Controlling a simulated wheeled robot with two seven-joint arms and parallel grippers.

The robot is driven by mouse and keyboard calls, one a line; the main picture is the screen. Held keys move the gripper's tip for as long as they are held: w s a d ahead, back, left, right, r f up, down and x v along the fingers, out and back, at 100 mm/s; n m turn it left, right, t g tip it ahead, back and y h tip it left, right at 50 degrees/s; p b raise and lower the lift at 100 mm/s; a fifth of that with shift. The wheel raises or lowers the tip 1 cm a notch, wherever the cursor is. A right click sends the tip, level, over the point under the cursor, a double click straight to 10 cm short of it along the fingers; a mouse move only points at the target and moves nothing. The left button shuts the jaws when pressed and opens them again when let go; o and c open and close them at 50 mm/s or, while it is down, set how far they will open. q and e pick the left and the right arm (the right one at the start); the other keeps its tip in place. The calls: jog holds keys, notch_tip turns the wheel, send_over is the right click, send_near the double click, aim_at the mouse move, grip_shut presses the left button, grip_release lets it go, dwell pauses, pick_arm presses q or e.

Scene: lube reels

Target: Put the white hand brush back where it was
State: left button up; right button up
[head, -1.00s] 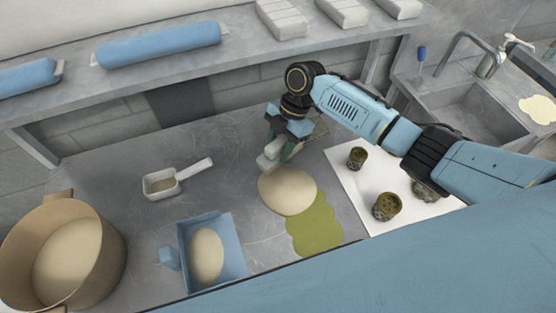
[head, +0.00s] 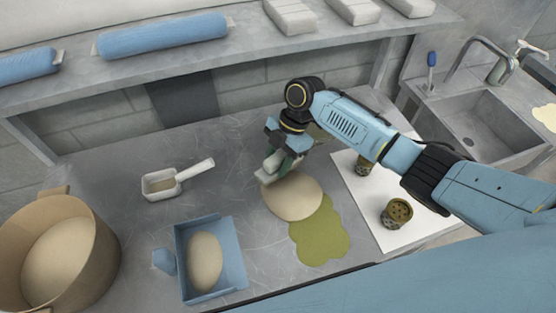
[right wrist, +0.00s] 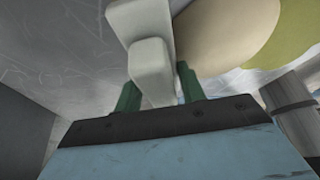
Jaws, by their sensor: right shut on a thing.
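My right gripper (head: 283,162) is shut on the white hand brush (head: 267,178) and points down over the table. The brush is pale and blocky; my gripper hides part of it in the head view. In the right wrist view the brush (right wrist: 151,62) sits between the green fingers of my right gripper (right wrist: 158,92). It is by the upper left edge of a round beige mound (head: 294,200); I cannot tell whether it touches the mound or the table. My left gripper is not in view.
A green patch (head: 322,238) lies beside the mound. A white scoop (head: 172,182), a blue tray (head: 238,268) with a beige oval and a tan pot (head: 98,258) stand left. Dark cups (head: 396,213) stand on a white sheet (head: 385,238) at right. A shelf (head: 240,62) runs behind.

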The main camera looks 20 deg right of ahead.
aim_at(280, 154)
jog(key=o, duration=0.9)
jog(key=shift+d+r, duration=0.1)
jog(key=shift+r, duration=0.2)
jog(key=v, duration=0.5)
jog(key=shift+w, duration=0.1)
jog(key=w+d+b, duration=0.1)
jog(key=d, duration=0.2)
jog(key=w+d, duration=0.1)
jog(key=d, duration=0.2)
jog(key=w+d+b, duration=0.1)
jog(key=w+d, duration=0.1)
jog(key=d, duration=0.1)
jog(key=shift+w+d+f+b, duration=0.15)
jog(key=shift+d+f+b, duration=0.1)
jog(key=shift+f+b, duration=0.05)
jog(key=shift+w+d, duration=0.2)
jog(key=shift+d, duration=0.4)
